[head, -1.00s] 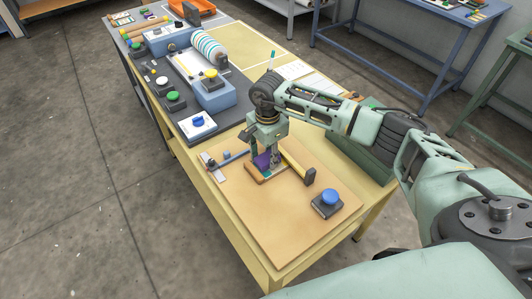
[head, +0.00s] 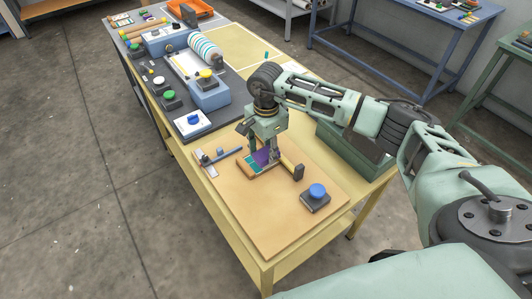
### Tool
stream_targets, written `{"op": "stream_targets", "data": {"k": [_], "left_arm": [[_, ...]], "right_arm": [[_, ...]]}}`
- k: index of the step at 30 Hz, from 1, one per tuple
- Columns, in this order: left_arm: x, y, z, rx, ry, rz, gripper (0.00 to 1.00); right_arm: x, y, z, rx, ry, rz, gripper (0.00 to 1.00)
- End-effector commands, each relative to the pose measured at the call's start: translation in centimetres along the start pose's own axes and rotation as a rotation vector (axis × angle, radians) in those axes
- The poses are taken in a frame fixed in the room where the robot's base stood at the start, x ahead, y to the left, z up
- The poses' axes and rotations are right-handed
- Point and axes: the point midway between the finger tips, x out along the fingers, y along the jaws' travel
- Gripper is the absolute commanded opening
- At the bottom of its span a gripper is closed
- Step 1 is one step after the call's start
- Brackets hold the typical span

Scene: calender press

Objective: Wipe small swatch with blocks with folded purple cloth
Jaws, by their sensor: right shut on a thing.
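The folded purple cloth (head: 262,157) is held in my right gripper (head: 263,150), whose fingers are shut on it and point down. The cloth sits low over a small swatch (head: 252,168), which shows as teal with a light brown edge. The cloth seems to touch it, but the contact is too small to be sure. Gripper and cloth hide part of the swatch. The swatch lies on a tan board (head: 265,210) at the near end of the table. My left gripper is not in view.
A dark block with a blue button (head: 317,191) sits right of the swatch. A slim blue-grey tool (head: 221,156) lies to the left. The press roller (head: 205,47) stands farther back. The board's front is clear.

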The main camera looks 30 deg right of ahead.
Motion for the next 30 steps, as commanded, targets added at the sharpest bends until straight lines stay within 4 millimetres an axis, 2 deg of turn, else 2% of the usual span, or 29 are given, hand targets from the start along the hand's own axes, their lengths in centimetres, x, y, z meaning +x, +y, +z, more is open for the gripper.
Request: {"op": "stream_targets", "data": {"k": [3, 9, 30], "left_arm": [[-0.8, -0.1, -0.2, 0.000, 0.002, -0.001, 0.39], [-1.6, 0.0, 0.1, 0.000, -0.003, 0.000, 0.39], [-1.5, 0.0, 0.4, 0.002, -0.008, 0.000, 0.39]], "right_arm": [[-1.4, -0.1, -0.1, 0.003, 0.000, -0.002, 0.17], [-3.0, 0.0, -0.2, 0.007, 0.000, 0.000, 0.17], [-3.5, 0.1, 0.2, -0.024, -0.001, -0.002, 0.17]]}}
